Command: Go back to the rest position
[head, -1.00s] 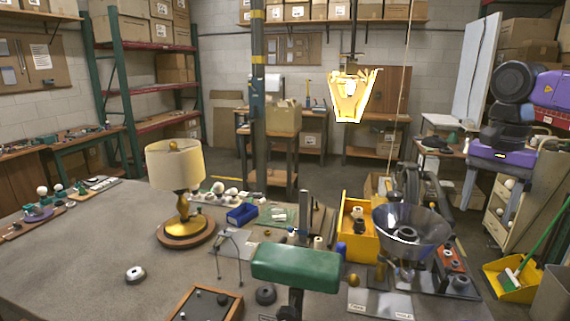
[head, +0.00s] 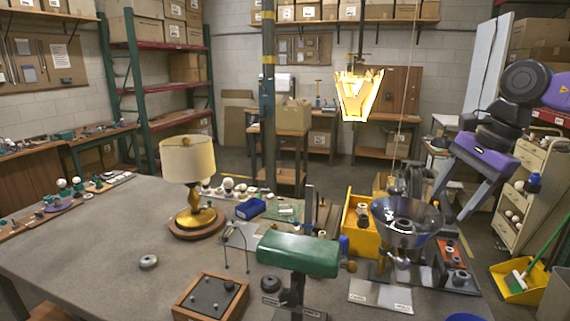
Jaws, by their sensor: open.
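My gripper (head: 458,202) is at the right of the head view, on my purple and dark grey arm. Its two grey fingers are spread apart and point down and to the left. I see nothing between them. It is in the air, above and to the right of the clear lamp bowl (head: 408,218) at the table's right side. The cream-shaded lamp (head: 188,160) stands upright on the table (head: 90,250). The green-shaded lamp (head: 299,255) stands at the front middle.
A drawer cabinet (head: 522,190) is right of my arm. The table's left front is mostly clear.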

